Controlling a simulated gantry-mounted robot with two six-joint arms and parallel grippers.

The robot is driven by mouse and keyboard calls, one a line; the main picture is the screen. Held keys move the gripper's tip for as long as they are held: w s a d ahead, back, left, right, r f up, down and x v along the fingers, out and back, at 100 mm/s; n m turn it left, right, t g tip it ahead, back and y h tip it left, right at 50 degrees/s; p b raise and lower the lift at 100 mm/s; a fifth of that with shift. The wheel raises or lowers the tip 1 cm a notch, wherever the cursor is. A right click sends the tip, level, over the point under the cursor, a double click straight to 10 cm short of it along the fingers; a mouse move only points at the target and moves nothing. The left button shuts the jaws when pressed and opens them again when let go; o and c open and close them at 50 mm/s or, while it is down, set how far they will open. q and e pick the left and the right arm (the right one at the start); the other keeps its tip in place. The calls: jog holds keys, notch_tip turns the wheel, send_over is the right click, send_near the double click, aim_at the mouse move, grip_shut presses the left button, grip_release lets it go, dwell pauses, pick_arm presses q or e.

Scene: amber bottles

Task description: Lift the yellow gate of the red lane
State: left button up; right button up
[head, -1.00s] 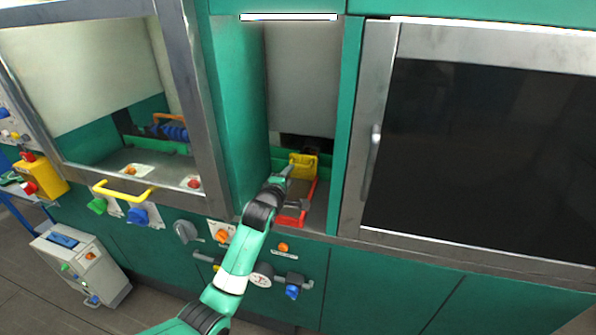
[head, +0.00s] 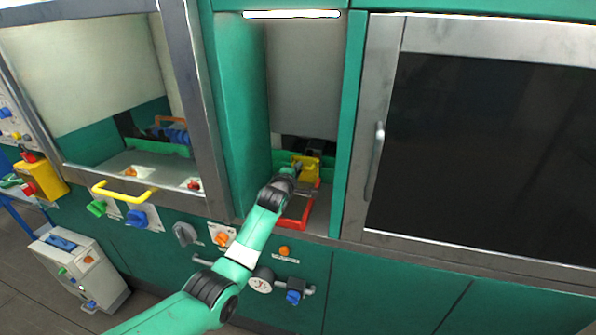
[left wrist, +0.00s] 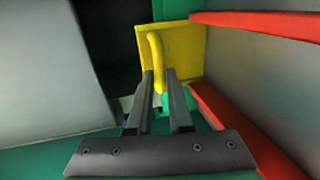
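The yellow gate (head: 311,167) stands at the back end of the red lane (head: 296,212), inside the narrow bay. In the left wrist view the gate (left wrist: 185,50) is a flat yellow plate with a raised yellow bar handle (left wrist: 155,55). My left gripper (head: 299,182) is at the gate's front. In the left wrist view its two fingers (left wrist: 160,76) are apart, and the handle's lower end shows between their tips, closer to the left finger. I cannot tell whether a finger touches it. The red lane's rails (left wrist: 235,125) run along the right. My right gripper is not in view.
A green wall (head: 236,120) bounds the bay on the left and a steel-framed dark door (head: 480,150) is on the right. A grey panel (head: 303,80) hangs above the gate. Knobs and valves (head: 285,252) sit on the front below.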

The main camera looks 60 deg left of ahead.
pick_arm(q)
grip_shut()
dwell(1.1)
